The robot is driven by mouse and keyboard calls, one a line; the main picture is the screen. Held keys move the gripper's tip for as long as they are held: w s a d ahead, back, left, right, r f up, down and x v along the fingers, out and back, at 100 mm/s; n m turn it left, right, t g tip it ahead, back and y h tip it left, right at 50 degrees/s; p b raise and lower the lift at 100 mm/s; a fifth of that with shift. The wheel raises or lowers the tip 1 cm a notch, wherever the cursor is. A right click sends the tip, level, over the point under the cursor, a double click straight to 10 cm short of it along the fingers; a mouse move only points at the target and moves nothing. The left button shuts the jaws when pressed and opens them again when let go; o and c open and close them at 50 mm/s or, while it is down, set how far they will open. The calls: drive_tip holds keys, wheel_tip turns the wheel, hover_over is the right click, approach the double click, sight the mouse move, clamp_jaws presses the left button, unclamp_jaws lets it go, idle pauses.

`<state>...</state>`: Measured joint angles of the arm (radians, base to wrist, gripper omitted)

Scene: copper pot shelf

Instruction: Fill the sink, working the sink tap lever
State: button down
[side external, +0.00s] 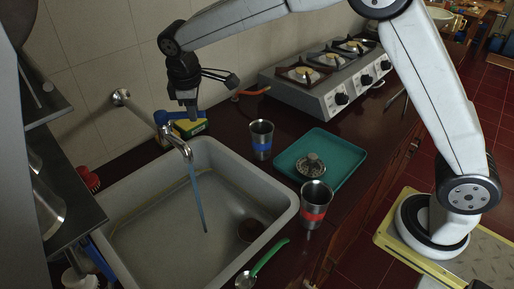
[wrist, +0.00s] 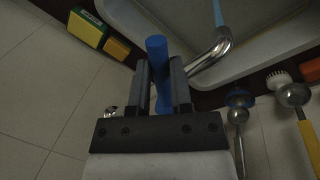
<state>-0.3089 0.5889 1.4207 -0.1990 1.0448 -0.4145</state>
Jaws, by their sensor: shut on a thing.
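The sink tap (side external: 178,143) is a metal spout rising from the wall side over the grey sink (side external: 283,205); it also shows in the wrist view (wrist: 210,57). Its lever (side external: 161,117) is blue. In the wrist view the lever (wrist: 156,46) stands between the dark fingers of my gripper (wrist: 160,68), which are shut on it. In the side view my gripper (side external: 191,106) reaches down onto the lever from above. A blue stream of water (side external: 197,196) runs from the spout into the sink. The dark round drain (side external: 250,230) shows on the sink floor; I cannot tell the water depth.
A yellow-green box (side external: 189,128) sits behind the tap. A blue-banded cup (side external: 261,140), a teal tray (side external: 335,147) and a red-banded cup (side external: 314,205) stand right of the sink. A green-handled utensil (side external: 268,258) lies at the front; a stove (side external: 335,80) is behind.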

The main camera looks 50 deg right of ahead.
drive_tip(key=shift+s+a+r+m+g+h, duration=0.1)
drive_tip(key=shift+s+a+m+g, duration=0.2)
drive_tip(key=shift+a+m, duration=0.75)
drive_tip(key=shift+s+a+f+m+g+h, duration=0.1)
drive_tip(key=shift+s+a+m, duration=0.35)
drive_tip(key=shift+m, duration=1.05)
drive_tip(key=shift+s+a+r+m+g+h, duration=0.1)
drive_tip(key=shift+s+a+m+g, duration=0.15)
drive_tip(key=shift+a+m, duration=0.8)
drive_tip(key=shift+d, duration=0.2)
drive_tip(key=c, duration=0.5)
unclamp_jaws()
drive_tip(key=shift+c, duration=0.2)
wheel_tip(320, 180, up, 8)
drive_tip(key=a, duration=0.1)
drive_tip(key=shift+s+a+f, duration=0.2)
drive_tip(key=shift+a, duration=0.05)
